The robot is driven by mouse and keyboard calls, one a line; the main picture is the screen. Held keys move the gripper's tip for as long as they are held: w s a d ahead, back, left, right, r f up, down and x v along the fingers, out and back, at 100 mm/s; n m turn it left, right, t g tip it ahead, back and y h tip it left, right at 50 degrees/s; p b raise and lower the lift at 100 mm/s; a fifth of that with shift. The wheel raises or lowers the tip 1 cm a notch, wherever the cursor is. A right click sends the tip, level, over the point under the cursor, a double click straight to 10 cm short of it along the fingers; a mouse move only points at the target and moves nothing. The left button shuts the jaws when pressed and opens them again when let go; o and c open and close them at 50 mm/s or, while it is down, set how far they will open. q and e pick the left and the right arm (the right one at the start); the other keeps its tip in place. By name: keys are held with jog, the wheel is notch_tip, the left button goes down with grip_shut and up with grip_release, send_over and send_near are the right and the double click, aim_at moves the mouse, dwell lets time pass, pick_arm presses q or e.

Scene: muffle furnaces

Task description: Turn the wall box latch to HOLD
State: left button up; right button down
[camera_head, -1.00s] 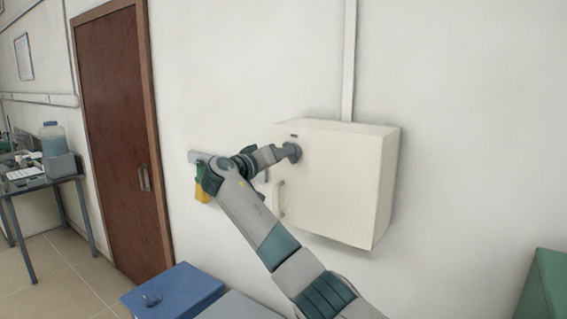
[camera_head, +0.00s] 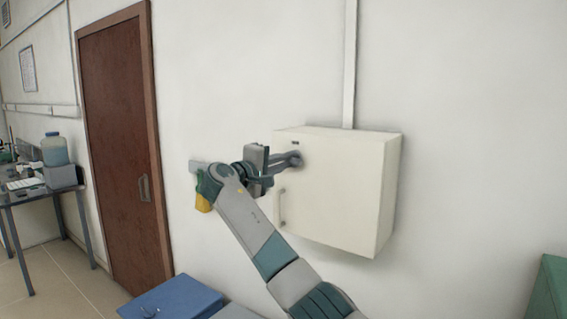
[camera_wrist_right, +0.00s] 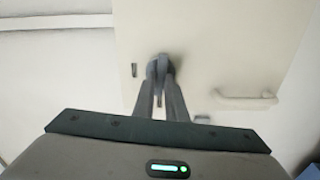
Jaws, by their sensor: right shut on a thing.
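The cream wall box (camera_head: 345,195) hangs on the white wall, its door shut. Its grey round latch (camera_head: 297,158) sits near the upper left of the door, below a small dark mark (camera_head: 295,142). My right gripper (camera_head: 293,160) reaches it from the left. In the right wrist view the two fingers (camera_wrist_right: 161,85) close together on the latch (camera_wrist_right: 160,63) and hide much of it. Any lettering on the box is too small to read. My left gripper is out of view.
A bar handle (camera_head: 282,207) stands out from the door below the latch. A rail with green and yellow items (camera_head: 203,195) hangs left of the box. A blue box (camera_head: 172,298) is below, a green one (camera_head: 548,290) at lower right.

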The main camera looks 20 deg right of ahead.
jog(key=shift+n, duration=0.7)
jog(key=c, duration=1.8)
grip_release()
jog(key=shift+w+a, duration=0.1)
jog(key=shift+f, duration=0.1)
jog(key=shift+s+a+f+b, duration=0.1)
jog(key=shift+s+a+b, duration=0.35)
jog(key=shift+a, duration=0.05)
jog(key=b+v, duration=0.6)
jog(key=v, duration=1)
jog(key=shift+b, duration=0.4)
jog(key=shift+a, duration=0.1)
